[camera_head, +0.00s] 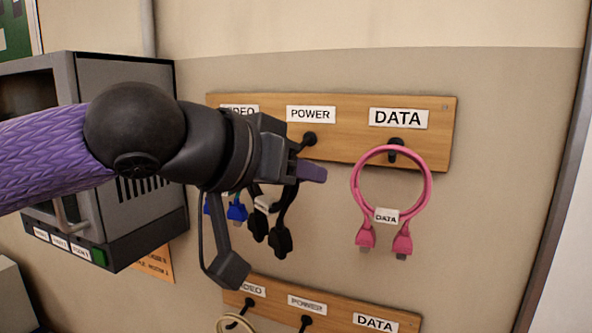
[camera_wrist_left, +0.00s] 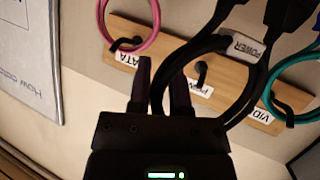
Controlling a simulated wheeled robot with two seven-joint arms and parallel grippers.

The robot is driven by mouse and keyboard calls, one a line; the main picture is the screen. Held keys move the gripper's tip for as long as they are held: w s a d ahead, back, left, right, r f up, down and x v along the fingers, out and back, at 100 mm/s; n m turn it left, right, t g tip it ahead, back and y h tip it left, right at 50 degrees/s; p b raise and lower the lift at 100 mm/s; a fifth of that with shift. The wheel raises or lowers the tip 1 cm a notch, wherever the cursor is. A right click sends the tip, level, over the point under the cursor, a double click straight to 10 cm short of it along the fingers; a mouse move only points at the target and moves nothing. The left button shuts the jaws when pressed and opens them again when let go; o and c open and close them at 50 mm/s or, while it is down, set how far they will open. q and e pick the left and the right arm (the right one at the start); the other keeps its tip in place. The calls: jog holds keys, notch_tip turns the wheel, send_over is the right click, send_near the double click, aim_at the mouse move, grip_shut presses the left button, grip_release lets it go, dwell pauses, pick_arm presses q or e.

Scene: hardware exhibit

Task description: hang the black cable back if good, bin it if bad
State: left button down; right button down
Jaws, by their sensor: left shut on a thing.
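The black cable (camera_head: 280,238) hangs from my left gripper (camera_head: 312,172), its black plugs dangling below the jaws in the head view. My left gripper is shut on the cable, in front of the upper wooden rack (camera_head: 350,155). In the left wrist view, the black cable (camera_wrist_left: 242,98) loops beside the left gripper (camera_wrist_left: 160,82) and carries a white POWER tag (camera_wrist_left: 242,46). The POWER hook (camera_head: 308,139) shows bare in the head view. In the wrist view the hook appears within the loop's outline; I cannot tell whether the cable rests on it. No bin is in view.
A pink DATA cable (camera_head: 428,188) hangs on the right hook. Blue plugs (camera_head: 237,211) hang at left, partly behind my arm. A lower rack (camera_head: 340,312) bears a cream cable (camera_head: 232,322). A grey box (camera_head: 130,225) with a green light stands left.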

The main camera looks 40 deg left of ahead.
pick_arm(q)
jog(key=w+a+f, duration=0.1)
jog(key=w+f, duration=0.1)
jog(key=w, duration=0.6)
jog(key=shift+a+f, duration=0.3)
jog(key=shift+a, duration=0.05)
pick_arm(e)
jog(key=shift+w+r, duration=0.1)
jog(key=shift+w, duration=0.3)
pick_arm(q)
jog(key=shift+w, duration=0.15)
